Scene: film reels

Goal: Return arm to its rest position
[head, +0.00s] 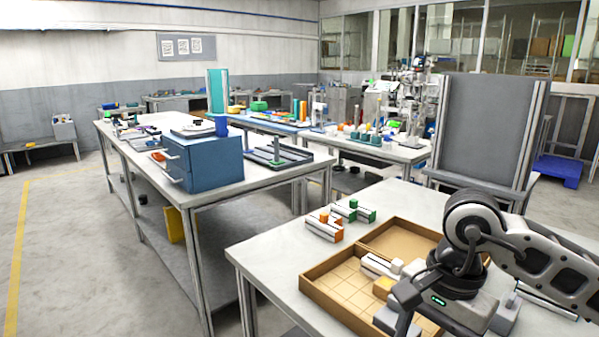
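My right arm comes in from the right edge over the near table (262,250). Its dark gripper (404,312) hangs low over the wooden tray (345,312), with a small green light on its housing. One finger shows at the tray's front right part; the rest is hidden or cut off by the lower edge, so I cannot tell whether it is open or shut, or holds anything. My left gripper is not in view.
The tray has grid cells and holds pale blocks (380,266) and a yellow one. Blocks with orange (325,227) and green (353,211) ends stand behind it. A blue drawer cabinet (205,160) stands on the left table. A grey upright panel (485,130) rises behind the near table.

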